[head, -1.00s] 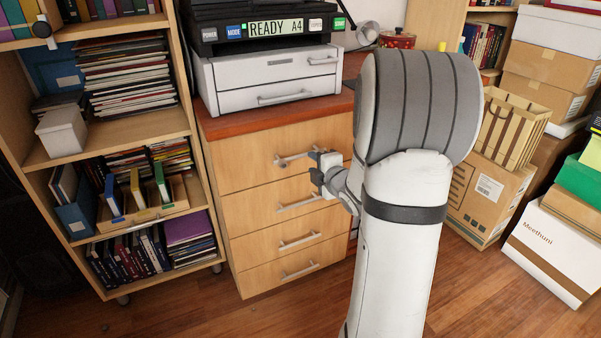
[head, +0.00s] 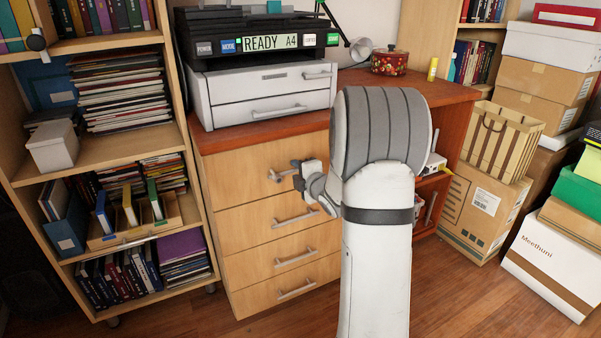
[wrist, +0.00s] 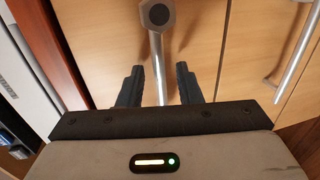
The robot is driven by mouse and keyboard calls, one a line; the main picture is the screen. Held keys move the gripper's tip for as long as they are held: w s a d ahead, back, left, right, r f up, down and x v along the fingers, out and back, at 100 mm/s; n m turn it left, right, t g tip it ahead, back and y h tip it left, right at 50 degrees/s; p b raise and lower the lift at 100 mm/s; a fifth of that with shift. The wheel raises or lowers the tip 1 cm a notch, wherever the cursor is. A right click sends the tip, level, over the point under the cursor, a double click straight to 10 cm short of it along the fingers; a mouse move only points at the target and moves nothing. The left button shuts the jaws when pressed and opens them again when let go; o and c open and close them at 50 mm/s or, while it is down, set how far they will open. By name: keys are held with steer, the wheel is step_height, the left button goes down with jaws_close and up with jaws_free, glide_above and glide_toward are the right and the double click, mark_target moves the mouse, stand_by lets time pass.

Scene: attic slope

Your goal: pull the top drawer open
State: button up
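The top drawer (head: 245,165) is the uppermost of several wooden drawers under the printer, and its front looks flush with the others. Its metal bar handle (head: 278,177) shows at its left end in the head view; my gripper hides the rest. My gripper (head: 298,178) is at this handle. In the wrist view, my gripper (wrist: 159,76) is open, with one finger on each side of the handle bar (wrist: 156,45). The bar runs between the fingers, with a gap on both sides.
Lower drawer handles (head: 296,218) stick out below my gripper. A bookshelf (head: 115,165) stands close on the left. A printer (head: 265,85) and a red pot (head: 389,62) sit on the desk top. Cardboard boxes (head: 480,215) are stacked at right. Wooden floor (head: 215,320) in front is clear.

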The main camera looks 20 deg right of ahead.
jaws_close()
stand_by(0.3)
